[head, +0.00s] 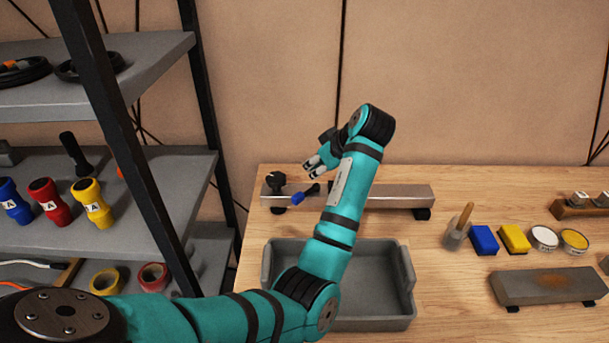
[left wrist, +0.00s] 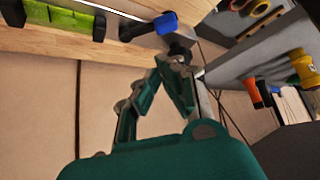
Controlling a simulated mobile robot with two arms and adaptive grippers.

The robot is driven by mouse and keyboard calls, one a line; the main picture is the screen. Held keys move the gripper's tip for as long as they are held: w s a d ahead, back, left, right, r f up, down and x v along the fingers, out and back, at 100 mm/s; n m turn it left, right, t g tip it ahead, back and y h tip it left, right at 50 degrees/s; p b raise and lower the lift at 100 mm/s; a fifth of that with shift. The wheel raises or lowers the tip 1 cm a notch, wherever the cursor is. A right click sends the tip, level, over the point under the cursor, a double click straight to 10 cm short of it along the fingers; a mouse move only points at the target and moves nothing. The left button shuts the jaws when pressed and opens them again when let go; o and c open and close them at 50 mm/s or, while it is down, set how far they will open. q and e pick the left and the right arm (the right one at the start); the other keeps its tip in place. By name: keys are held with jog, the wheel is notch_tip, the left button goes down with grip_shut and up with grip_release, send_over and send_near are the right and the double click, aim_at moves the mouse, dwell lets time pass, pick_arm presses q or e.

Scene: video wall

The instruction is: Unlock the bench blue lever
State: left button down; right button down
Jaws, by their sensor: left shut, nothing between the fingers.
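The blue lever (head: 298,198) has a blue grip on a short black stem. It sits at the front of a grey metal bar fixture (head: 390,195) at the back of the bench, beside a black knob (head: 276,181). In the left wrist view the blue lever (left wrist: 166,22) shows at the top, just past the fingertips. My left gripper (head: 313,170) is shut and empty, a little above and behind the lever in the head view; it also shows in the left wrist view (left wrist: 172,62). I cannot tell whether it touches the lever. My right gripper is out of view.
A grey tray (head: 408,280) stands in front of the fixture, partly hidden by my left arm. Blue and yellow blocks, round tins and a sharpening-stone-like slab (head: 545,288) are at right. A shelf rack (head: 150,185) with flashlight-like items stands left.

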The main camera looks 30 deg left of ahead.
aim_at(306, 193)
pick_arm(q)
jog(key=p+x, duration=0.1)
jog(key=x, duration=0.7)
jog(key=shift+a+f, duration=0.15)
jog(key=shift+w+a+f, duration=0.1)
jog(key=shift+a+f, duration=0.2)
jog(key=shift+f, duration=0.15)
jog(key=shift+a, duration=0.1)
